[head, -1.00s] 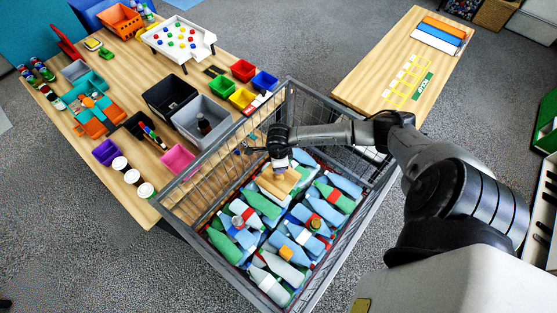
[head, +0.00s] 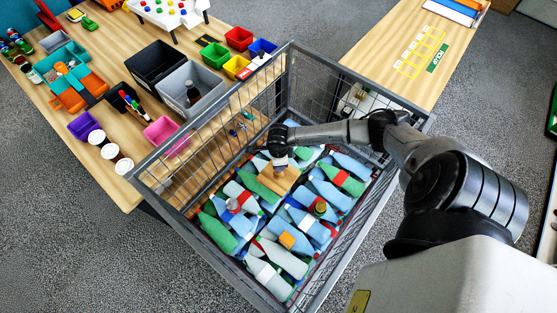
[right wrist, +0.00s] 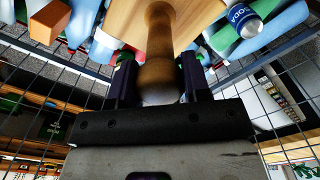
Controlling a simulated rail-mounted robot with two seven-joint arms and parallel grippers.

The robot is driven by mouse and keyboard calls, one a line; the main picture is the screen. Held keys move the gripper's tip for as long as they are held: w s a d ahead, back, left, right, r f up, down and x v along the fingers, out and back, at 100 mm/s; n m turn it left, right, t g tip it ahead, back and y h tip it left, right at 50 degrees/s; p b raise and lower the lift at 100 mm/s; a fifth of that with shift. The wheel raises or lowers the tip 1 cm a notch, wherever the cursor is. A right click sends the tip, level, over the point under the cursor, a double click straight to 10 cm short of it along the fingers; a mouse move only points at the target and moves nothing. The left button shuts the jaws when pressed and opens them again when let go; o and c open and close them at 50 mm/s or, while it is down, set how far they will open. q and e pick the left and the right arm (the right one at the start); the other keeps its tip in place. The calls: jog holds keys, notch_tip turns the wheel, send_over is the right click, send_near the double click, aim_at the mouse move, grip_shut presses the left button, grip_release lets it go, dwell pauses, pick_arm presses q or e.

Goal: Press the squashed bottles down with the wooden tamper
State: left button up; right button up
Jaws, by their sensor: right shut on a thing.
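The squashed bottles (head: 290,258), blue, green and white, fill the bottom of a grey wire cage (head: 345,262). The wooden tamper (head: 282,184) has a flat square plate and a turned handle, seen large in the right wrist view (right wrist: 160,45). My right gripper (head: 281,160) is shut on the tamper's handle, with a finger on each side of it in the right wrist view (right wrist: 158,85). The tamper's plate is down at the bottles near the back of the cage; I cannot tell if it presses on them. My left gripper is not in view.
The cage's high wire walls surround the bottles and my right gripper. A wooden table (head: 120,180) with a grey bin (head: 193,95), a black bin (head: 158,62) and cups stands to the left. Another table (head: 395,75) stands at the back right.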

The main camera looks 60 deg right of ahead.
aim_at(278, 174)
notch_tip(278, 174, down, 9)
jog(key=b, duration=0.6)
jog(key=shift+f+b, duration=0.15)
jog(key=shift+b, duration=0.25)
jog(key=shift+f+b, duration=0.6)
jog(key=shift+f, duration=0.3)
jog(key=shift+f+b, duration=0.2)
jog(key=shift+b, duration=0.1)
